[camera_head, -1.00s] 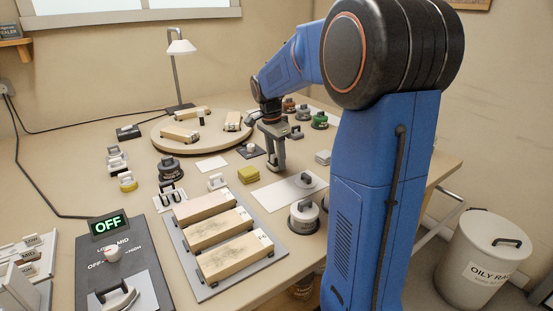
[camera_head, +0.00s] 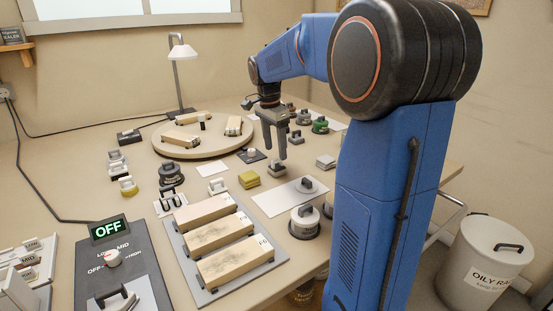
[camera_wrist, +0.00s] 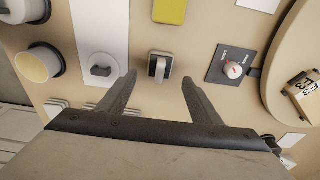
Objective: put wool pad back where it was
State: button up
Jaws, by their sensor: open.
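A small block with a grey handle (camera_wrist: 159,67), which looks like the wool pad, stands on the table in the wrist view; no label on it is readable. It also shows in the head view (camera_head: 275,167), small and partly behind a finger. My gripper (camera_wrist: 160,77) is open and empty above it, with the block between the two fingers in the picture and apart from both. In the head view my gripper (camera_head: 275,152) hangs over the table, fingers down.
A yellow sponge (camera_head: 249,179), a black knob plate (camera_head: 251,155) and a white sheet (camera_head: 283,200) with a handled pad (camera_head: 308,185) lie around the block. A round turntable (camera_head: 190,151) stands behind left. Wooden boards (camera_head: 222,238) lie in front.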

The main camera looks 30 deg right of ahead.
aim_at(274, 160)
jog(key=shift+a+r, duration=0.15)
jog(key=shift+r, duration=1.15)
jog(key=shift+a+r, duration=0.15)
jog(key=shift+r, duration=1.15)
jog(key=shift+s, duration=0.1)
